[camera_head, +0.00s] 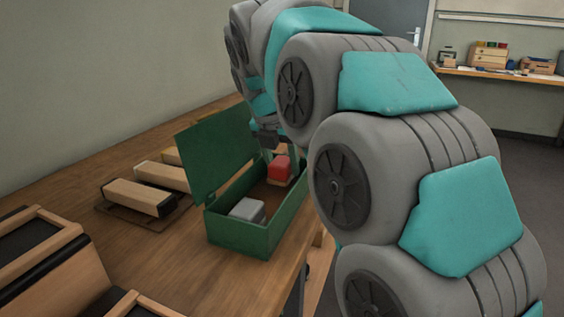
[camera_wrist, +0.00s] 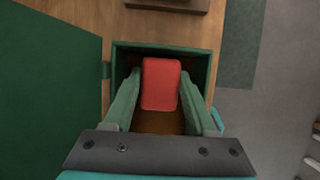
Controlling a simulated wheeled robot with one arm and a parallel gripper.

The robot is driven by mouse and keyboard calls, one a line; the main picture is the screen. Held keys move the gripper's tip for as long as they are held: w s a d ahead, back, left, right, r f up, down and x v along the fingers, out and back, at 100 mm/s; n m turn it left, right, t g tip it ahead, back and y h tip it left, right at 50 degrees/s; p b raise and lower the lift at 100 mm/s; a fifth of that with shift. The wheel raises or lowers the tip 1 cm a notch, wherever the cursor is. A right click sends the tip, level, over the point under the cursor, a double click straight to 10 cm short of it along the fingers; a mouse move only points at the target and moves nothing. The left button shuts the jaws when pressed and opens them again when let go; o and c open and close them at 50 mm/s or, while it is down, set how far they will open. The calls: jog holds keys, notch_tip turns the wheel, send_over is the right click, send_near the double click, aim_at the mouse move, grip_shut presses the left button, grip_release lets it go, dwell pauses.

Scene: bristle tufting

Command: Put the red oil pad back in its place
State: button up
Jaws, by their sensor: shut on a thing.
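The red oil pad (camera_head: 280,167) is a small red block on a tan base, inside the open green box in the head view. It also shows in the wrist view (camera_wrist: 160,84), between the two green fingers of my gripper (camera_wrist: 155,88). My gripper is shut on the pad and reaches down into the green box (camera_head: 238,237). The box lid (camera_head: 213,153) stands open on the left. A grey-white block (camera_head: 247,210) sits in the near part of the box. I cannot tell whether the pad touches the box floor.
Wooden blocks (camera_head: 140,196) with dark parts lie on the table left of the box. A wooden frame with black panels (camera_head: 35,245) is at the near left. The box stands close to the table's right edge. My arm covers much of the right side.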

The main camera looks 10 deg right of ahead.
jog(key=shift+f, duration=0.6)
dwell(0.4)
jog(key=o, duration=1.5)
jog(key=shift+r+p, duration=0.9)
jog(key=shift+r, duration=3.65)
